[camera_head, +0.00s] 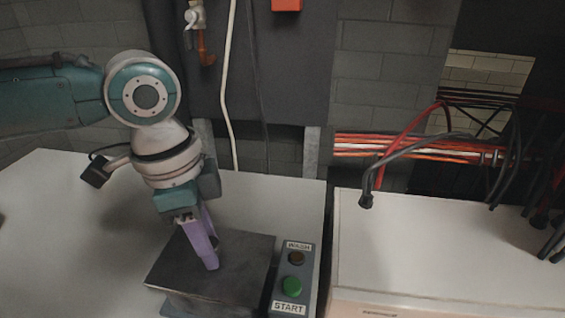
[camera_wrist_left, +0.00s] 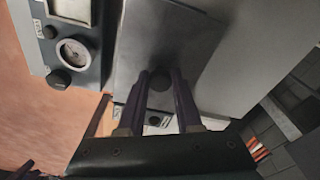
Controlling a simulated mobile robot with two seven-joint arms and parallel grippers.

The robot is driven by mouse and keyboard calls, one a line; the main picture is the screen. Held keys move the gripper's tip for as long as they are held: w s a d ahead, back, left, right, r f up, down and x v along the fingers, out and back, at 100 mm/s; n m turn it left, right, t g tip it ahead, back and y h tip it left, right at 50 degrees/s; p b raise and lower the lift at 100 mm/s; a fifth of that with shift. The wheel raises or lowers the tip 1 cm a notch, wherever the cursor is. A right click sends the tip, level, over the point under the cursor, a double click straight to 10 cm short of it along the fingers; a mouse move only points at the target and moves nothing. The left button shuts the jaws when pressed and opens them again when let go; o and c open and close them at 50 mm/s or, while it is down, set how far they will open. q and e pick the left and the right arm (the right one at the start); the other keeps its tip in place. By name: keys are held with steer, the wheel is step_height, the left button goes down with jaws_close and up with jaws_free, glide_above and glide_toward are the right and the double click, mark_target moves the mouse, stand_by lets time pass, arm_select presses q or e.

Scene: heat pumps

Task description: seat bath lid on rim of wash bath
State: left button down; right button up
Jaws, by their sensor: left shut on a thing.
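The bath lid (camera_head: 180,272) is a dark flat plate in the head view, lying about level over the box-shaped wash bath (camera_head: 215,306). My left gripper (camera_head: 213,257) points down at the lid's middle with its purple fingers. In the left wrist view, my left gripper (camera_wrist_left: 158,100) is shut on the round dark knob of the lid (camera_wrist_left: 190,30), which sits between the fingers. Most of the bath is hidden under the lid. I cannot tell whether the lid touches the rim all round. My right gripper is not in view.
A control panel (camera_head: 306,262) with a green START button (camera_head: 292,286) stands right of the bath. A gauge (camera_wrist_left: 75,52) shows in the wrist view.

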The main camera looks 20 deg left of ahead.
arm_select(q)
steer(key=shift+f, duration=0.45)
steer(key=c, duration=0.5)
jaws_free()
step_height(320, 180, up, 10)
steer(key=a, duration=0.1)
steer(key=shift+s, duration=0.35)
steer(key=shift+f, duration=0.1)
